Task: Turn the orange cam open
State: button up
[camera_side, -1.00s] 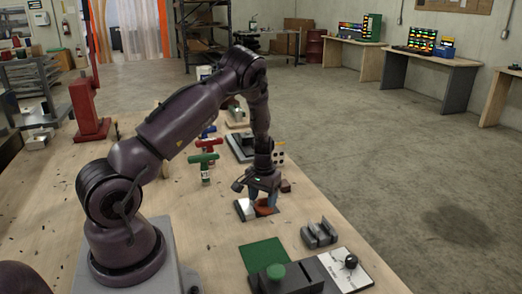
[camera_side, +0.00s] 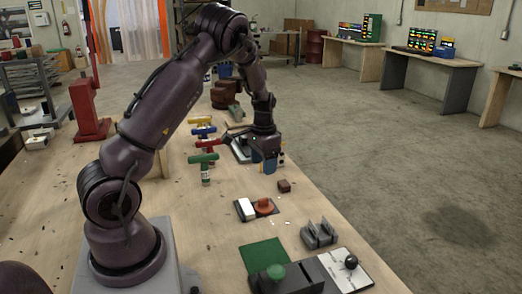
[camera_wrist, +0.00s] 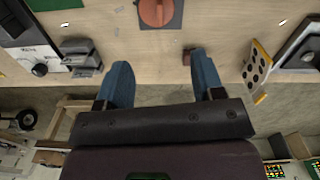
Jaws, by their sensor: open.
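The orange cam (camera_side: 265,205) sits on a dark square base beside a white block (camera_side: 245,209) near the middle of the bench. In the wrist view the cam (camera_wrist: 157,11) is at the top edge, partly cut off, with a thin ridge across its face. My gripper (camera_side: 268,165) is farther back along the bench, above and clear of the cam. In the wrist view its blue fingers (camera_wrist: 160,62) stand wide apart with nothing between them.
A small dark red block (camera_side: 284,186) lies between gripper and cam. A grey slotted block (camera_side: 319,234), a green mat (camera_side: 264,254) and a black-knobbed panel (camera_side: 346,268) are nearer the camera. T-handled tools (camera_side: 204,158) stand left of my gripper.

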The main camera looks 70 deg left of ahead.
jog(key=s+d+r+n, duration=0.1)
jog(key=s+d+r, duration=0.2)
jog(key=d+r, duration=0.3)
jog(key=s+d+r+t, duration=0.1)
jog(key=s+d+r, duration=0.3)
jog(key=d+r, duration=0.3)
jog(key=shift+d+n+h, duration=0.4)
jog(key=shift+d, duration=2.05)
jog(key=s+d+r+m+t, duration=0.3)
jog(key=s+d+r+t, duration=0.1)
jog(key=s+d+r, duration=0.3)
jog(key=shift+s+d+r+m+t+y, duration=0.35)
jog(key=shift+d+r, duration=0.2)
jog(key=shift+d, duration=0.25)
jog(key=shift+w, duration=0.1)
